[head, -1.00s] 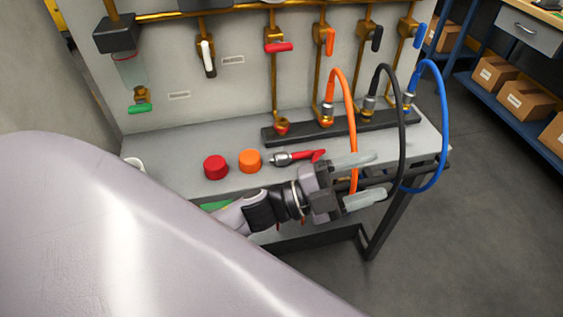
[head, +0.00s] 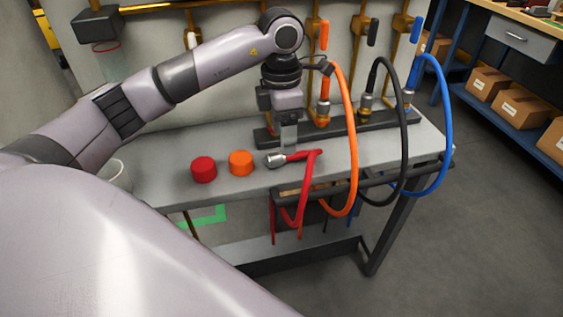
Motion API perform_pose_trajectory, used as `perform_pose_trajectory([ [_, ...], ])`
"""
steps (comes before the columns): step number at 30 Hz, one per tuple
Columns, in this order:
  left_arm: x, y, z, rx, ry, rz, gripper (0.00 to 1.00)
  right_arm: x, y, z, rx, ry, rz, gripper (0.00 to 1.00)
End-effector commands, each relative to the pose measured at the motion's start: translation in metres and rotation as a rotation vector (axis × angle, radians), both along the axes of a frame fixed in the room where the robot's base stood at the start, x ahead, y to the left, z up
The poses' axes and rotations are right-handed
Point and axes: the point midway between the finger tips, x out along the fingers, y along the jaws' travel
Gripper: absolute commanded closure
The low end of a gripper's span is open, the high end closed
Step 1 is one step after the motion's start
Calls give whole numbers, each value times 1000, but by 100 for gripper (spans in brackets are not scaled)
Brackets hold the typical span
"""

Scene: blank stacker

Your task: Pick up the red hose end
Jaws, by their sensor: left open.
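The red hose end (head: 275,160) is a silvery metal coupling lying on the grey bench top. Its red hose (head: 304,155) runs right, then bends down over the bench's front edge. My left gripper (head: 289,142) points down from above, just behind and slightly right of the coupling. Its fingers overlap in this view, with the nearer one hiding the other. It is open, and the coupling lies in front of it, not visibly gripped. I cannot tell whether the fingertips touch the bench. My right gripper is not in view.
A red cap (head: 204,169) and an orange cap (head: 241,163) stand left of the coupling. Orange (head: 351,130), black (head: 402,130) and blue (head: 445,130) hoses arch from a dark rail (head: 340,126) at right. A white cup (head: 117,173) is at the left.

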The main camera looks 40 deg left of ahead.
Motion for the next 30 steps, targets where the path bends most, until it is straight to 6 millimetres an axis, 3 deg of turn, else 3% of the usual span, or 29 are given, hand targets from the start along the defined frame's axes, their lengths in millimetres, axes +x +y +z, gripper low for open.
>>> perform_pose_trajectory([
  [5, 1, 12, -6, 48, -2, 16, 35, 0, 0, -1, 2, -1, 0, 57],
  [18, 4, 9, -63, 44, -2, 14, 35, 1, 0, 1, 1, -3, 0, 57],
  [26, 5, 9, -66, 43, -5, 13, 35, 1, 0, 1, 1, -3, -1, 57],
  [27, 5, 9, -66, 43, -5, 13, 39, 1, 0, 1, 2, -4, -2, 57],
  [30, 5, 9, -66, 43, -5, 13, 71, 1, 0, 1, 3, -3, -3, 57],
])
